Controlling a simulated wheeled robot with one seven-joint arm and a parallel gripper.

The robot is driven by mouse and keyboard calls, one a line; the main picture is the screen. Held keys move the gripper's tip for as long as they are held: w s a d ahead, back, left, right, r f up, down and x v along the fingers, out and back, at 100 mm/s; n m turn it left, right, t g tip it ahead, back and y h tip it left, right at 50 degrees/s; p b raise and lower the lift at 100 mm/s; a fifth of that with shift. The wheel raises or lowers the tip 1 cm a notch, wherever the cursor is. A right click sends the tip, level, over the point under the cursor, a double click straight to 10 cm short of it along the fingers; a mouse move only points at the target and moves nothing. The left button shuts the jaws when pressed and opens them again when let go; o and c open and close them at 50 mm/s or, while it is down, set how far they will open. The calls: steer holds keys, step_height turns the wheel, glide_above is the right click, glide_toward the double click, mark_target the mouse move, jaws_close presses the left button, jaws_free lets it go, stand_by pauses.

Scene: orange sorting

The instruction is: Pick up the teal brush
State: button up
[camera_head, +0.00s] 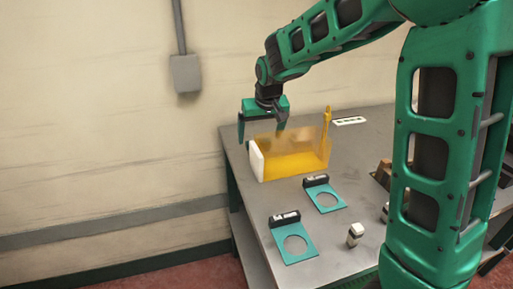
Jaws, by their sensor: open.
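My gripper (261,134) is open, fingers pointing down, at the far left end of the grey table. It is just above or behind a translucent amber box (291,163) with a white end; I cannot tell its exact depth. Nothing shows between the fingers. I cannot make out a teal brush with certainty. It may be hidden by the amber box, my gripper or my arm.
Two teal plates with round holes and black labelled blocks lie on the table (249,186), one nearer (280,251) and one farther (312,203). A small white-topped item (355,235) stands right. A yellow upright piece (327,122) and a white strip (349,121) are behind.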

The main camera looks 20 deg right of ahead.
mark_target(258, 141)
steer(key=x, duration=0.5)
steer(key=shift+w, duration=0.1)
steer(key=c, duration=1.1)
